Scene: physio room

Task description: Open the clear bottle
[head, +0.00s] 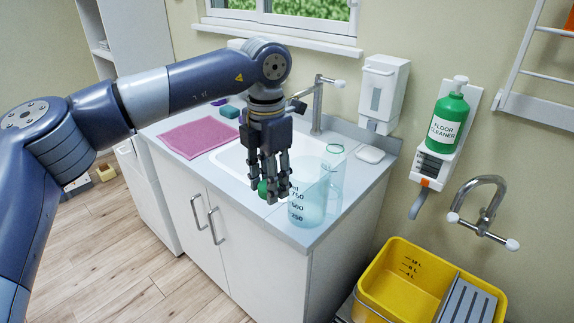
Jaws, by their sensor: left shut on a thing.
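The clear bottle (334,177) stands upright on the counter right of the sink, partly hidden behind a clear measuring jug (308,204). Its narrow top shows above the jug, and I see no coloured cap on it. My left gripper (270,190) points down over the front edge of the sink, left of the jug. Its fingers are shut on a small green piece (263,189) that looks like a screw cap. The fingers hide part of it. It is apart from the bottle. My right gripper is not in view.
The sink (232,160) has a tall tap (318,105) behind it. A pink cloth (198,137) lies on the left of the counter (310,237). A white soap dish (369,154) is at the right. A yellow bucket (375,285) stands below the wall tap.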

